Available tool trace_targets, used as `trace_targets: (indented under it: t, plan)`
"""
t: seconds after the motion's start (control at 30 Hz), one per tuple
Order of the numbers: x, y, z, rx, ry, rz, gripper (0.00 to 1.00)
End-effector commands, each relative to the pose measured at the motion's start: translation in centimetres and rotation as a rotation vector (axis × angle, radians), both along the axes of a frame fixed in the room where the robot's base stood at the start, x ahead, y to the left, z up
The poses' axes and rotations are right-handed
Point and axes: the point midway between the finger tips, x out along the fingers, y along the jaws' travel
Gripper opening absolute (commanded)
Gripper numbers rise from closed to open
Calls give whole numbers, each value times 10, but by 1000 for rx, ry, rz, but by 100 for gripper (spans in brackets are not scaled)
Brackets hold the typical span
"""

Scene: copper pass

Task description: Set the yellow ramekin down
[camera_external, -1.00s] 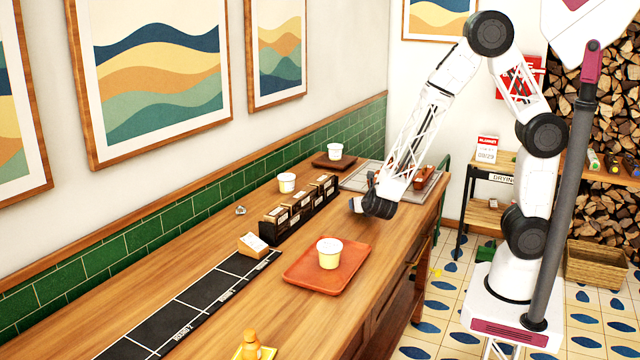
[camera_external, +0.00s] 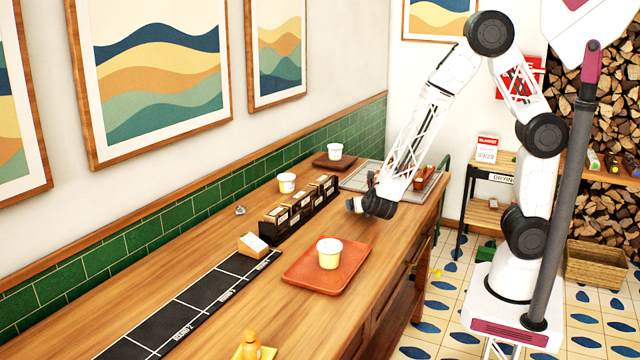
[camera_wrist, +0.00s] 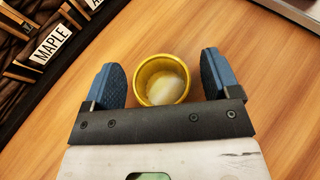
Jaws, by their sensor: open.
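The yellow ramekin (camera_wrist: 147,92), with a pale inside, shows in the wrist view between the two blue fingers of my gripper (camera_wrist: 162,62). The fingers are apart, with a gap on each side of the ramekin. It appears to stand upright on the bare wooden counter (camera_wrist: 185,135). In the external view my gripper (camera_external: 356,205) is low over the counter, beside the dark labelled rack (camera_external: 290,225). The ramekin cannot be made out there and seems hidden by the gripper.
An orange tray (camera_external: 300,279) holding a yellow-and-white cup (camera_external: 329,258) lies nearer the camera. A cup (camera_external: 287,183) stands behind the rack, another (camera_external: 335,151) on a brown coaster. A grey grate (camera_external: 358,181) lies at the back. Counter between rack and tray is clear.

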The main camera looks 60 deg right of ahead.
Motion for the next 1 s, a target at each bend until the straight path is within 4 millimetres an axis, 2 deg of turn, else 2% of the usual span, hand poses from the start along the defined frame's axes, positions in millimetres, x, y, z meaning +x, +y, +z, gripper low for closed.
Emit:
trace_targets:
  t: [0.27,1.0]
  plan:
    - [-12,13,7,1,-1,2,82]
    - [-65,66,39,1,-3,2,82]
